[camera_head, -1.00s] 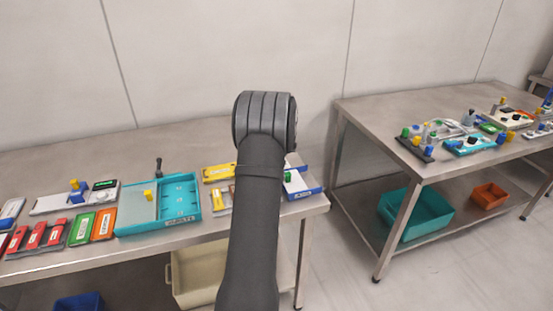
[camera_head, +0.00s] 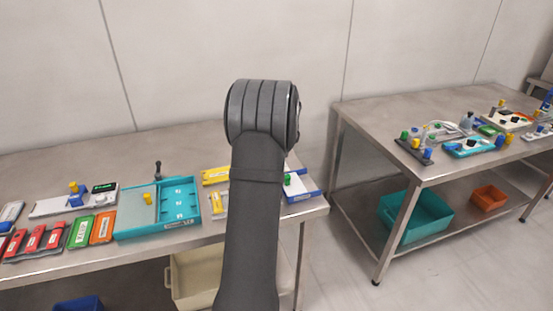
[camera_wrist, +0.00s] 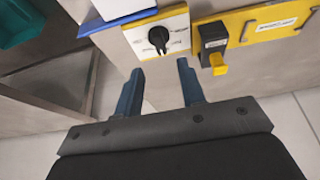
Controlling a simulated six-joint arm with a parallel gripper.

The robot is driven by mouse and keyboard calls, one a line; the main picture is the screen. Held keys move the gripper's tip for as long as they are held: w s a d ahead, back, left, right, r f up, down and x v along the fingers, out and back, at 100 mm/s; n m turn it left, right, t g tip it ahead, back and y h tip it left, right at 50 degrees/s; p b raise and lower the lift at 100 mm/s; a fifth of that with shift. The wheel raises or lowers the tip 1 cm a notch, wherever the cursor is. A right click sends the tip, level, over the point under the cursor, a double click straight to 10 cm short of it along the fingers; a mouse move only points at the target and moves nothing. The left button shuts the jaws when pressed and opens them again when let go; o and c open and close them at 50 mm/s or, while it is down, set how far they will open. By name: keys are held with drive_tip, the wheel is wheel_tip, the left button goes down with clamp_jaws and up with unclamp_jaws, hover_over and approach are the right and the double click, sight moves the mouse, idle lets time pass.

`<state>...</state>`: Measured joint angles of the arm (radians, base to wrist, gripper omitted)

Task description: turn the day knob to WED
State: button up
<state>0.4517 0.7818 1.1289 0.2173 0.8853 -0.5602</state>
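A black rotary knob (camera_wrist: 158,38) sits on a white plate with a yellow edge (camera_wrist: 178,22) in the wrist view. Small print surrounds the knob, too small to read, so I cannot tell which day it points to. My gripper (camera_wrist: 159,66) is open and empty, its two blue fingers apart and reaching towards the knob plate. The knob shows beyond the fingertips, roughly between them, and looks untouched. In the head view my arm hides the gripper and the knob.
A black switch with a yellow lever (camera_wrist: 217,62) stands just right of the knob plate. A blue-edged white box (camera_wrist: 115,8) is to its left. In the head view, a teal tray (camera_head: 188,218) and red cases (camera_head: 35,240) lie along the left table.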

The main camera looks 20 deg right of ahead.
drive_tip(key=v, duration=1)
drive_tip(key=x, duration=1.7)
drive_tip(key=shift+f, duration=0.2)
